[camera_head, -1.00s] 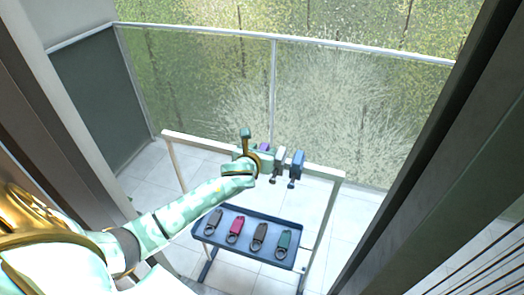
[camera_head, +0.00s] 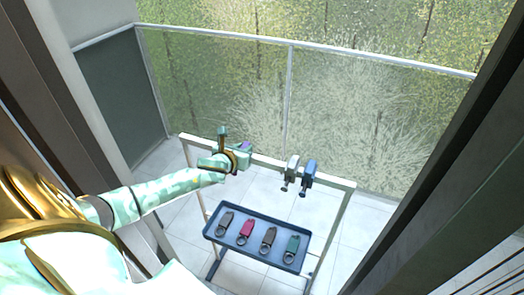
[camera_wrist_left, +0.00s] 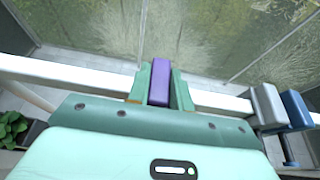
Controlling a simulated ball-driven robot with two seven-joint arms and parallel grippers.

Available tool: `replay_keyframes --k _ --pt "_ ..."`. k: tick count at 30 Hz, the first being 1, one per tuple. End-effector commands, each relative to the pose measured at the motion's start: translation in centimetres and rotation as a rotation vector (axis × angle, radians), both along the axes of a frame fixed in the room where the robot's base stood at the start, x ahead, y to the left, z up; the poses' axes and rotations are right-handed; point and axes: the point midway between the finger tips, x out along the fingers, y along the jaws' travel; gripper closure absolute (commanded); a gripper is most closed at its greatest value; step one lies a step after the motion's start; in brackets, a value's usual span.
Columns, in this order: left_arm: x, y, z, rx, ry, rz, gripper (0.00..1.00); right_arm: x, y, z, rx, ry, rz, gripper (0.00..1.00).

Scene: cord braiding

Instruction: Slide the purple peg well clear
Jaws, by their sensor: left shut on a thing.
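The purple peg (camera_wrist_left: 160,80) sits on the white rail (camera_wrist_left: 72,72) in the left wrist view, between the green fingers of my left gripper (camera_wrist_left: 160,88). The gripper is shut on it. In the head view my left gripper (camera_head: 240,155) is at the rail's left part, and only a bit of the purple peg (camera_head: 246,145) shows beside it. A grey peg (camera_head: 291,169) and a blue peg (camera_head: 308,173) hang close together on the rail to the right, with a clear gap between them and the purple one. My right gripper is not in view.
A dark blue tray (camera_head: 211,236) below the rail holds several tagged pieces with rings, grey, red, brown and green. A glass balustrade (camera_head: 350,110) stands behind. The rail's left end is free. A potted plant (camera_wrist_left: 12,130) shows at left in the wrist view.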

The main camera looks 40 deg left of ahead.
Motion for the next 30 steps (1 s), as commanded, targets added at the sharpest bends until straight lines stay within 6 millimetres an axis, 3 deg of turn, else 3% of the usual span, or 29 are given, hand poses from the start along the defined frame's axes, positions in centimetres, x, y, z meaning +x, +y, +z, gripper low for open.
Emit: replay_keyframes --k 3,9,23,24,25,26,30 --pt "-0.5 2.6 0.1 0.006 -0.001 0.002 1.0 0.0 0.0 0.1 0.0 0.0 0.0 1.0" --pt "-1.1 5.1 0.1 0.005 -0.002 0.002 1.0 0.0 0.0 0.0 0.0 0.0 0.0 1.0" --pt "-1.3 5.8 0.1 0.001 -0.003 0.001 1.0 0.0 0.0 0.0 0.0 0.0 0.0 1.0" --pt "-1.3 5.7 0.1 0.001 -0.003 0.001 0.7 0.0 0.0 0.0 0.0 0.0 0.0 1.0" --pt "-1.3 5.7 0.1 0.001 -0.003 0.001 0.62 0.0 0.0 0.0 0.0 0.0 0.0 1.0" --pt "-1.3 5.7 0.1 0.001 -0.003 0.001 0.56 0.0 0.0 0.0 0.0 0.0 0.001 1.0" --pt "-1.3 5.7 0.0 0.001 -0.002 0.001 0.56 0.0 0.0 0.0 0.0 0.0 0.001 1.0"
